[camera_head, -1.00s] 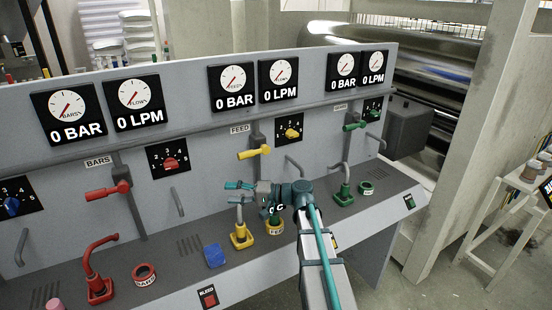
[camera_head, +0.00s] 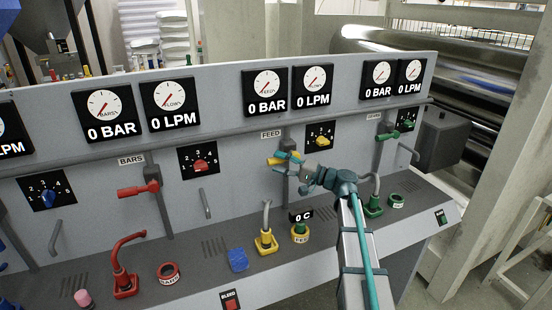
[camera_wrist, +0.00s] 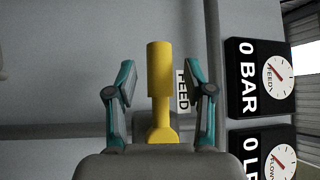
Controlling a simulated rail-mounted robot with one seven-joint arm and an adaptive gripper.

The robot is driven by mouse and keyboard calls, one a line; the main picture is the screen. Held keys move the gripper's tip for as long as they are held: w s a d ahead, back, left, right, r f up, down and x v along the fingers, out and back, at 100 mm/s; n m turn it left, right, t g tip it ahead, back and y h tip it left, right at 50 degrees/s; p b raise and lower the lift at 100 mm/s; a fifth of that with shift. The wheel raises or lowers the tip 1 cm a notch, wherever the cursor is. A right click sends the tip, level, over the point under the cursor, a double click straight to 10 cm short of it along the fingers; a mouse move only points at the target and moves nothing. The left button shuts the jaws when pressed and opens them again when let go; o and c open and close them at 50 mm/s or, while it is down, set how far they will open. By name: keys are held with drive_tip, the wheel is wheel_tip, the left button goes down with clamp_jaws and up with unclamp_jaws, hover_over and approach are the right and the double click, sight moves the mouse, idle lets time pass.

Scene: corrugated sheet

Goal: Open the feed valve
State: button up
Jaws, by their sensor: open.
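The feed valve has a yellow lever handle (camera_head: 287,158) below the FEED label (camera_head: 271,134) on the grey panel. In the head view the handle points left from its pipe, partly hidden by my gripper (camera_head: 284,162). In the wrist view the yellow handle (camera_wrist: 159,70) stands between the two teal fingers of my gripper (camera_wrist: 159,82), with a gap on each side. My gripper is open around the handle, not closed on it. The feed gauges (camera_head: 266,90) read 0 BAR and 0 LPM.
A red lever (camera_head: 138,189) is to the left and a green lever (camera_head: 388,134) to the right. A yellow selector knob (camera_head: 322,142) sits just above right of my gripper.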

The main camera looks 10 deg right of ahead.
drive_tip(key=shift+x, duration=0.9)
clamp_jaws()
